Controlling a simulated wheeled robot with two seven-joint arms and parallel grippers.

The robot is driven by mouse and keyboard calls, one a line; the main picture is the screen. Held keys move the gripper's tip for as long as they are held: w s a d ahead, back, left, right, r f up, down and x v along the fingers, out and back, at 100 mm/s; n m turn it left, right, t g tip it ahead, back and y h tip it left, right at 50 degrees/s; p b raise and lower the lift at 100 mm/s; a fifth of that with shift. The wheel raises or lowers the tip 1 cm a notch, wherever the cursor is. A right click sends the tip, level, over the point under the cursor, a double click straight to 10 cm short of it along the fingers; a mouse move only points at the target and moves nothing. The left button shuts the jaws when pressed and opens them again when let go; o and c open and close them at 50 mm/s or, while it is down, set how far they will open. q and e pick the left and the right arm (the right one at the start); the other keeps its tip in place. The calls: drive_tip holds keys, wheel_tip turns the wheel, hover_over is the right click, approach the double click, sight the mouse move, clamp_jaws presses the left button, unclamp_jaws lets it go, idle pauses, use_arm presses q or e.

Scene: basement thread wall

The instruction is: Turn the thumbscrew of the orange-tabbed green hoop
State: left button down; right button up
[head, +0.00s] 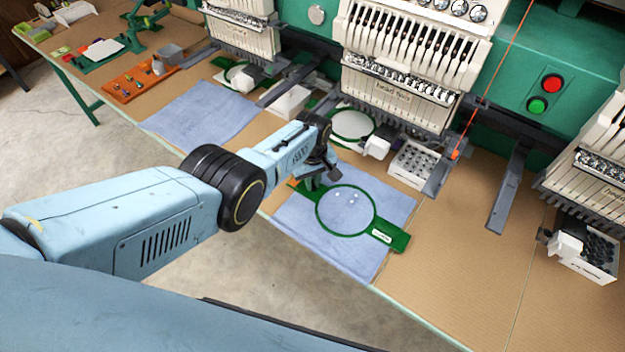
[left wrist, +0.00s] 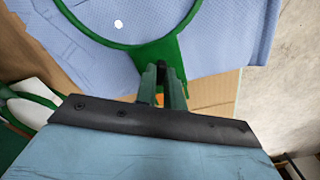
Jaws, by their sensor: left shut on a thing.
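The green hoop (head: 346,235) lies flat on a blue cloth, with a white-labelled arm at its right and a small orange tab (head: 292,183) at its left. The hoop's ring and bracket also show in the left wrist view (left wrist: 158,52). My left gripper (head: 320,181) is at the hoop's far-left edge, pointing down. In the left wrist view its two fingers (left wrist: 164,85) are close together at the hoop's bracket, shut on a small dark piece, the thumbscrew (left wrist: 162,72), which is mostly hidden between them. My right gripper is out of view.
The blue cloth (head: 386,200) lies on a brown worktable (head: 450,270). Embroidery heads (head: 400,60) stand behind, with a white bobbin box (head: 414,165) and another green hoop (head: 352,123) under them. A second blue cloth (head: 200,118) and an orange tray (head: 135,85) are left.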

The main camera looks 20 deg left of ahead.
use_arm(q)
drive_tip(key=c, duration=1.5)
unclamp_jaws()
drive_tip(key=shift+r+p, duration=3.2)
drive_tip(key=shift+r, duration=3.5)
